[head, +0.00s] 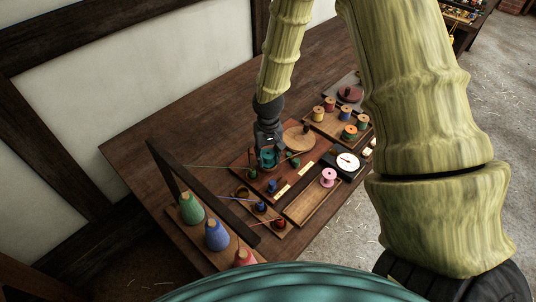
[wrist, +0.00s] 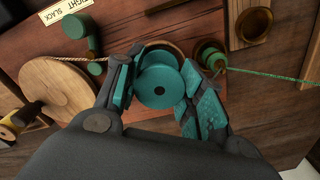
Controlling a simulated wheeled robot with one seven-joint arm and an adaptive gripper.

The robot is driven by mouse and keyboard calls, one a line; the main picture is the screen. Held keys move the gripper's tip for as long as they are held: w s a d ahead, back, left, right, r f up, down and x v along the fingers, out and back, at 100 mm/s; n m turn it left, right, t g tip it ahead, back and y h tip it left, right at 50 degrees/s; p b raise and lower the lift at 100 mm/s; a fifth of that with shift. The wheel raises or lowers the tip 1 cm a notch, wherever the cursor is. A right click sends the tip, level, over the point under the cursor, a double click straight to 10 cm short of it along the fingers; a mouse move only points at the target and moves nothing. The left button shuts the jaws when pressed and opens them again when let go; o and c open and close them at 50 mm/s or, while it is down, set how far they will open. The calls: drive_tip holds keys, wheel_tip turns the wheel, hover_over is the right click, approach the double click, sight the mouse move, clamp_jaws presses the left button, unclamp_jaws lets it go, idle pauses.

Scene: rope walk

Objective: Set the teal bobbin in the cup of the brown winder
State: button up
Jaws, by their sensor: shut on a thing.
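The teal bobbin (wrist: 158,86) sits between the fingers of my gripper (wrist: 160,98), which is shut on it. In the head view my gripper (head: 267,154) points down over the brown winder (head: 243,158), with the teal bobbin (head: 268,156) low between its fingers. In the wrist view a round brown cup rim (wrist: 166,45) shows just beyond the bobbin, on the winder's red-brown board (wrist: 128,32). The bobbin covers most of the cup. I cannot tell whether the bobbin is inside it or just above it.
A wooden disc (head: 299,138) and green knob (head: 295,163) stand close by on the winder. A green thread runs from a green guide (wrist: 209,56). A dark bar (head: 200,190) and coloured cones (head: 216,236) stand at the front. A pink bobbin (head: 329,177) and dial (head: 347,161) are right.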

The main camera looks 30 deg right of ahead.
sight(268, 153)
drive_tip(key=shift+f, duration=0.15)
drive_tip(key=o, duration=0.9)
drive_tip(key=shift+c, duration=0.2)
wheel_tip(268, 153, up, 12)
drive_tip(key=b, duration=0.3)
